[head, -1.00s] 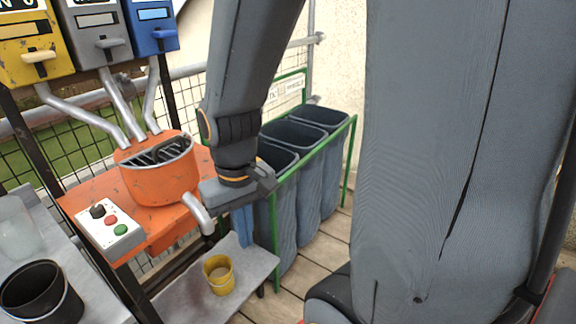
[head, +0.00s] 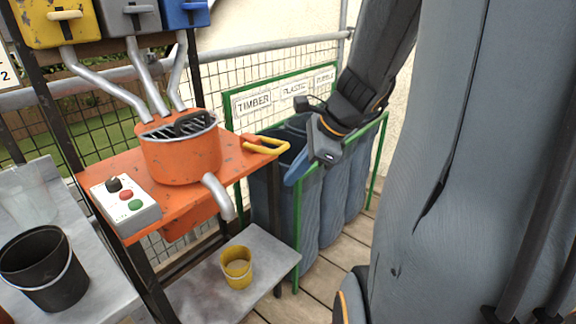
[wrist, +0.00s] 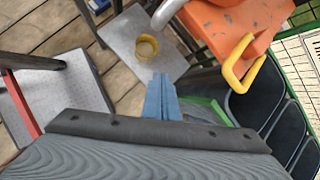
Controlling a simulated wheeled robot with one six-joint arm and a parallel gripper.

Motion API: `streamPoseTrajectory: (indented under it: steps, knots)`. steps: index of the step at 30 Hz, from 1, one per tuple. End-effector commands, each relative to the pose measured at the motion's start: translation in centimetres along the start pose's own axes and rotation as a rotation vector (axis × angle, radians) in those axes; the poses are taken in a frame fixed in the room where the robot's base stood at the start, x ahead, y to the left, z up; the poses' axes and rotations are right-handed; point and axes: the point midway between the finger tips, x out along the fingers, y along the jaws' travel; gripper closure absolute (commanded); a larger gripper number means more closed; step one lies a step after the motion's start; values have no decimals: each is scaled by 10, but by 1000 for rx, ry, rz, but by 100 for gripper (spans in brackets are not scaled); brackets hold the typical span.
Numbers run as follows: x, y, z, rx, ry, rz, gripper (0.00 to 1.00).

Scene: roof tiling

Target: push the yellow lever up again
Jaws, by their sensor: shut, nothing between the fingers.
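A yellow U-shaped handle (head: 267,147) sticks out from the right edge of the orange table (head: 110,165); it also shows in the wrist view (wrist: 236,78). A pale yellow lever (head: 63,14) sits on the front of the yellow dispenser (head: 35,35) at the top left of the head view. I cannot tell which of the two is the task's lever. My gripper (head: 296,172) is right of the table, in front of the dark bins. Its blue fingers (wrist: 162,98) are shut and empty, apart from the yellow handle.
An orange pot (head: 180,155) with a grey spout stands on the table beside a button box (head: 125,203). A yellow bucket (head: 237,270) sits on the lower shelf (head: 190,295). Dark bins (head: 338,190) in a green frame stand behind my gripper. A black bucket (head: 42,268) is at left.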

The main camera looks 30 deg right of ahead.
Motion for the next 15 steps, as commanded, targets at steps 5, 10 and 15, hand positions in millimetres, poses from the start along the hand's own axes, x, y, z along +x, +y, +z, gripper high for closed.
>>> streamPoseTrajectory:
  steps: [5, 10, 15]
  knots:
    - [-15, -53, -35, 466, -112, -167, 100]
    - [-28, -74, -50, 657, -176, -233, 100]
    - [-31, -77, -50, 684, -187, -242, 100]
